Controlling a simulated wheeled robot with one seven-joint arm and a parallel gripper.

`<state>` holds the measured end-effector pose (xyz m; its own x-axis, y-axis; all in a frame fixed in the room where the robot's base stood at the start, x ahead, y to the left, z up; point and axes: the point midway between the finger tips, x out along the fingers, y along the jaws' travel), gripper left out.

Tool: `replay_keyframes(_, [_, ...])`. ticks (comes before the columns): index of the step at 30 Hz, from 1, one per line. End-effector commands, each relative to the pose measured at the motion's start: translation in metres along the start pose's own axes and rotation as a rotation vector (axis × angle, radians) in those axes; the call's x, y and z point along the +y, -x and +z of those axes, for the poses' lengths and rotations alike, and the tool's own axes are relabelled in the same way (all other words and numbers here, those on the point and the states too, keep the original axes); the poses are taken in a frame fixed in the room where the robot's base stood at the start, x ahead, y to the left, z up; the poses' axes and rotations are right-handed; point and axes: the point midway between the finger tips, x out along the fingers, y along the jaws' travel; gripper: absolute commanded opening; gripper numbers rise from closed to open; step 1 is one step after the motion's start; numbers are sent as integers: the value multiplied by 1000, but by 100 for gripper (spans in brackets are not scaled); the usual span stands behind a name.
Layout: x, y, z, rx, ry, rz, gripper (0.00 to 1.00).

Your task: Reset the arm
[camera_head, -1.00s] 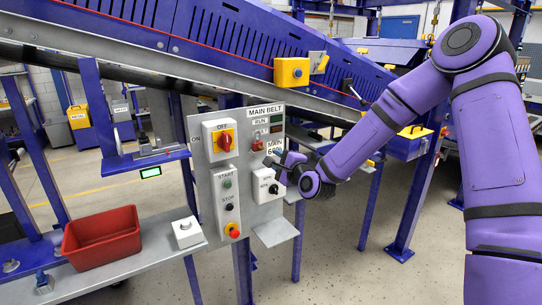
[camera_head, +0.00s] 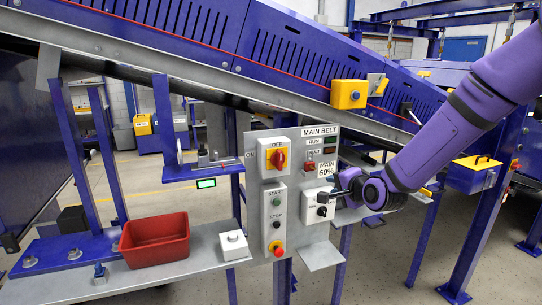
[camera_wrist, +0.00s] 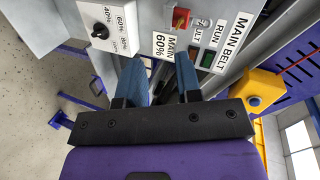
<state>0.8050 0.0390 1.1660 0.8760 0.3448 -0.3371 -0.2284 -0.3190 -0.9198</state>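My gripper (camera_head: 338,192) is in front of the right part of the grey control panel (camera_head: 257,200), close to the black selector knob (camera_head: 322,211). In the wrist view, its two blue fingers (camera_wrist: 159,80) are apart with nothing held between them. The "MAIN 60%" label (camera_wrist: 166,46) shows beyond the gap. The selector knob (camera_wrist: 99,31), with its percent scale, lies left of the fingers. Whether a finger touches the panel cannot be told. My purple arm reaches in from the upper right.
The panel also has a red rotary switch (camera_head: 278,158) and a red-yellow stop button (camera_head: 278,249). A red bin (camera_head: 154,240) and a white button box (camera_head: 234,245) stand on the shelf. A yellow box (camera_head: 348,94) is on the conveyor frame. Blue posts stand right.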

Motion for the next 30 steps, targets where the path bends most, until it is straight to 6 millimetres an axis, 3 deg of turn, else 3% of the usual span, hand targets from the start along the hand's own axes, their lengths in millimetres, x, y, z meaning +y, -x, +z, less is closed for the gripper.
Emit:
replay_keyframes(14, [-27, 117, -10, -12, 574, 393, 32])
replay_keyframes(23, [-39, 216, -10, -76, 794, 594, 32])
replay_keyframes(30, [-40, 301, 2, -181, 908, 697, 32])
